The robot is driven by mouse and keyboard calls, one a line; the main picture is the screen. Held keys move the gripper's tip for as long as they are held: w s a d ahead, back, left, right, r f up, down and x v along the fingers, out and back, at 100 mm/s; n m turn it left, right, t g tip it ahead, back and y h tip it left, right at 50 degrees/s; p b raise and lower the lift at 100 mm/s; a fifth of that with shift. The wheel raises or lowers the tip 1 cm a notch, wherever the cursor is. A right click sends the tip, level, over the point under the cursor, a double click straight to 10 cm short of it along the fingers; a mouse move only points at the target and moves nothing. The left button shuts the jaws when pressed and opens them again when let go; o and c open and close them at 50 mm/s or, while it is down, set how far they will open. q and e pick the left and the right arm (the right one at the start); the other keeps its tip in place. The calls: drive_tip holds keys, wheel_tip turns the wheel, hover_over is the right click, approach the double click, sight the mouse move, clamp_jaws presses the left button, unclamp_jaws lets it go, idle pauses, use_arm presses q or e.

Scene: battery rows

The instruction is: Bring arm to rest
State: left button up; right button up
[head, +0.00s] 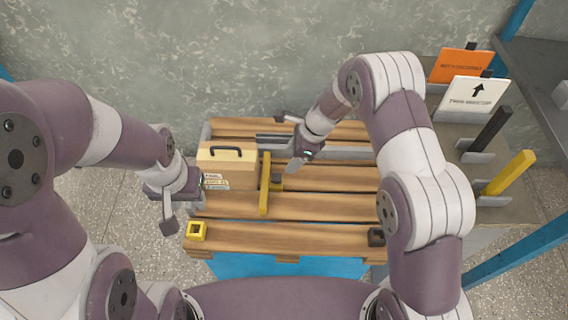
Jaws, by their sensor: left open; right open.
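My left gripper (182,210) is open at the left edge of the wooden slatted platform (320,207), just beside a tan box (225,170) with a dark handle. Whether it touches the box I cannot tell. My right gripper (287,143) is open and empty above the platform, right of the box. Its lower finger is close to a yellow upright bar (265,190) with a small dark part at its side. The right forearm reaches in from the right over the platform.
A yellow square socket (197,231) sits at the platform's front left and a dark one (376,237) at its front right. On the right bench stand an orange sign (459,66), a white arrow sign (470,98), a black bar (492,130) and a yellow bar (512,172).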

drive_tip(key=v, duration=0.3)
idle(0.5)
drive_tip(key=s+d+r+n+h, duration=0.2)
drive_tip(key=s+d+r+n, duration=0.4)
drive_tip(key=s+n, duration=0.4)
drive_tip(key=s+d+r+n+h, duration=0.3)
drive_tip(key=s+d+r+n, duration=0.3)
drive_tip(key=s+n, duration=0.4)
wheel_tip(320, 180, up, 17)
drive_tip(key=d+m+t+p, duration=0.1)
drive_tip(key=p, duration=1.6)
drive_tip(key=shift+d, duration=0.2)
